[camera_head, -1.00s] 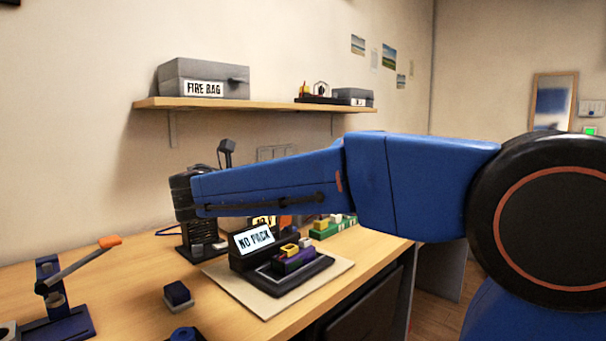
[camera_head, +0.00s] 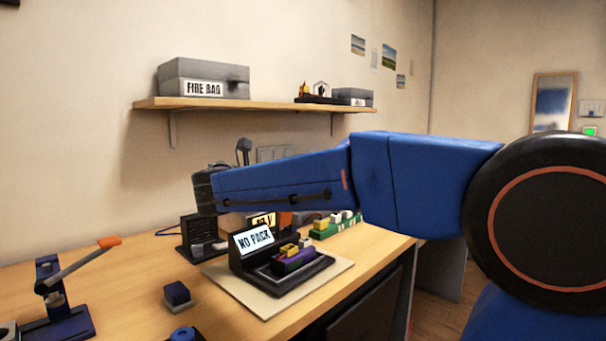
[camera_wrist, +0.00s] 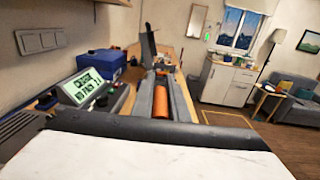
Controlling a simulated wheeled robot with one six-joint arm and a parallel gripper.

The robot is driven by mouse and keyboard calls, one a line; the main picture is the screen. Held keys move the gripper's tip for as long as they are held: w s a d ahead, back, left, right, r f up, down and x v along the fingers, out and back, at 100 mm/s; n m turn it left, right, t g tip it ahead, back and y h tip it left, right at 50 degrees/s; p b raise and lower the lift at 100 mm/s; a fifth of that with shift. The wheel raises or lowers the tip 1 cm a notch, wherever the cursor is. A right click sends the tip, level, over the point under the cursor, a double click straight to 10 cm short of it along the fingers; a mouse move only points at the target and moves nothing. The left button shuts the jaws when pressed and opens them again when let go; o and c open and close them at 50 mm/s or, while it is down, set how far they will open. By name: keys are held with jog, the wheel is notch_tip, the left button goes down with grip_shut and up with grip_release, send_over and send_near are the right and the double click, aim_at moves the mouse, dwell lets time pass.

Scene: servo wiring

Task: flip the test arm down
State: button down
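A grey lever with an orange tip (camera_head: 108,242), which looks like the test arm, slants up to the right from a dark blue stand (camera_head: 52,285) at the left of the desk. Nothing touches its tip. My blue arm reaches across the head view, its wrist well right of the lever and above the desk; the gripper fingers are hidden there. In the wrist view my gripper (camera_wrist: 162,98) shows two grey fingers with an orange cylindrical part between them. I cannot tell whether it is held.
A "NO PACK" display unit (camera_head: 254,240) stands on a pale mat (camera_head: 328,283) below my arm. The shelf (camera_head: 222,104) carries a "FIRE BAG" box. In the wrist view, a lit display (camera_wrist: 85,86) is at left.

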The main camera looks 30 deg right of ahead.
jog(key=shift+s, duration=0.15)
jog(key=shift+s+d+f+m, duration=0.7)
jog(key=shift+s+f+m, duration=0.95)
jog(key=shift+f+m, duration=0.4)
jog(key=shift+s+d+f+m, duration=0.75)
jog(key=shift+s+f+m, duration=1)
jog(key=shift+m, duration=0.4)
jog(key=shift+s+d+f+m, duration=0.7)
jog(key=shift+s+f+m, duration=0.8)
jog(key=shift+f+m, duration=0.6)
jog(key=c, duration=1.7)
grip_release()
